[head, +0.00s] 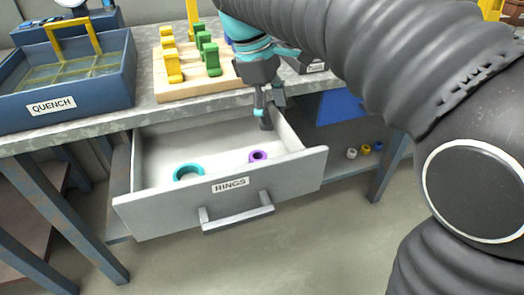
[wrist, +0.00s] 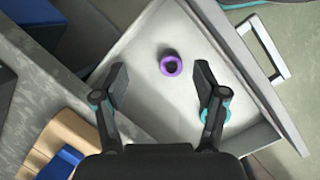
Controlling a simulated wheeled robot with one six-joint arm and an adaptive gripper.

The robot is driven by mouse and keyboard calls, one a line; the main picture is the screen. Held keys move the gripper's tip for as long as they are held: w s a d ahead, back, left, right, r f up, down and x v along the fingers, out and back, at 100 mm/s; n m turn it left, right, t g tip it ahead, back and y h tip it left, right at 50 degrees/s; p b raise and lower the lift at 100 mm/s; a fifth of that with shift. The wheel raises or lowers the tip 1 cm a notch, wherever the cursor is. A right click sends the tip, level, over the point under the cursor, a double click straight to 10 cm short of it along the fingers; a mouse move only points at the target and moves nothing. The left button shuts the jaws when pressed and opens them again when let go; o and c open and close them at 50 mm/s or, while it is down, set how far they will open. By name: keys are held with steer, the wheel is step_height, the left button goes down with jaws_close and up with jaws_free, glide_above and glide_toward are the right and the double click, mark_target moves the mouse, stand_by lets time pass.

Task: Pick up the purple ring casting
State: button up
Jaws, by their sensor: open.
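The purple ring casting (head: 258,156) lies on the floor of the open drawer (head: 228,186) labelled RINGS, near its front right. In the wrist view the purple ring (wrist: 171,65) shows ahead of the fingertips, roughly midway between them. My gripper (head: 265,108) is above the back right part of the drawer, pointing down. In the wrist view its two fingers (wrist: 161,75) are spread with nothing between them. A teal ring casting (head: 188,172) lies in the drawer to the left of the purple one; the right finger partly hides it in the wrist view.
A blue QUENCH tank (head: 100,93) stands on the bench at left. A wooden board (head: 196,92) with yellow and green pieces stands beside it. The drawer's front wall and handle (head: 238,216) stick out. Small parts (head: 365,149) lie on a lower shelf at right.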

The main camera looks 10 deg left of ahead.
mark_target(258, 155)
steer(key=a+f+n+h, duration=0.2)
steer(key=a+n, duration=0.1)
steer(key=a, duration=0.5)
steer(key=x, duration=0.4)
steer(key=b+x, duration=0.1)
steer(key=x, duration=0.3)
steer(key=b+x, duration=0.1)
steer(key=x, duration=0.3)
steer(key=shift+s+a+f, duration=0.15)
steer(key=shift+s+f, duration=0.1)
steer(key=shift+f, duration=0.2)
steer(key=c, duration=1.2)
steer(key=shift+c, duration=0.2)
steer(key=shift+r, duration=0.15)
